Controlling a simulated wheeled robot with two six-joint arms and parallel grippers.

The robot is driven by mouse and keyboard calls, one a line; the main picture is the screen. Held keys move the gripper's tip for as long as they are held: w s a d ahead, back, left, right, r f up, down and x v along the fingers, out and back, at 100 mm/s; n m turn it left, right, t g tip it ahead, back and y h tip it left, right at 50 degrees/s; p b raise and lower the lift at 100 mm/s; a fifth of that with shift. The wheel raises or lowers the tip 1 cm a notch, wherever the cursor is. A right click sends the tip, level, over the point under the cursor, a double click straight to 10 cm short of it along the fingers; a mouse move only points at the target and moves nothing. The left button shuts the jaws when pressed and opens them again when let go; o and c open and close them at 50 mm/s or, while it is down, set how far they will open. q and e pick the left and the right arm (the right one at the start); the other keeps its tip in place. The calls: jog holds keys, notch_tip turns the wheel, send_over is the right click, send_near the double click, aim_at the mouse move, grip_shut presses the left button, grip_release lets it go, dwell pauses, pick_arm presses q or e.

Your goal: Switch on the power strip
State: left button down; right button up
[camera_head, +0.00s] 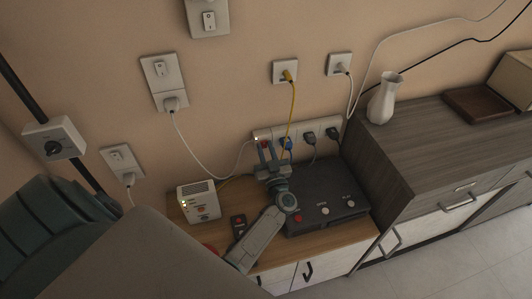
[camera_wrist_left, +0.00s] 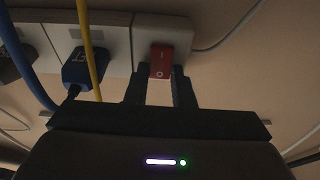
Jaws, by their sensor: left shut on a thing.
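The white power strip (camera_head: 322,123) is fixed along the wall behind the wooden cabinet top, with several plugs in it. Its red rocker switch (camera_wrist_left: 162,59) is at the strip's end and shows an "O" mark on its lower part. In the head view my left gripper (camera_head: 266,153) reaches up to that end of the strip and partly covers the switch. In the left wrist view the two fingers of my left gripper (camera_wrist_left: 161,88) stand on either side of the red switch's lower part, shut on it. My right gripper is in neither view.
A black box with buttons (camera_head: 325,190) lies right of my left arm. A white device with a green light (camera_head: 197,202) and a small dark remote-like unit (camera_head: 238,225) are on the left. Blue (camera_wrist_left: 70,70) and yellow cables (camera_wrist_left: 88,45) hang near the gripper. A white vase (camera_head: 384,99) stands on the grey cabinet.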

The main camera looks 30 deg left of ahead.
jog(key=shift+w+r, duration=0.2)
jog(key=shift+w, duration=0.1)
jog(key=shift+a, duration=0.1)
pick_arm(q)
jog(key=c, duration=1.2)
grip_release()
jog(key=shift+c, duration=0.2)
jog(key=shift+s+d, duration=0.1)
jog(key=s+d+p, duration=0.4)
jog(key=s+d, duration=0.4)
jog(key=d, duration=0.1)
jog(key=shift+s+d+f, duration=0.15)
jog(key=shift+d, duration=0.25)
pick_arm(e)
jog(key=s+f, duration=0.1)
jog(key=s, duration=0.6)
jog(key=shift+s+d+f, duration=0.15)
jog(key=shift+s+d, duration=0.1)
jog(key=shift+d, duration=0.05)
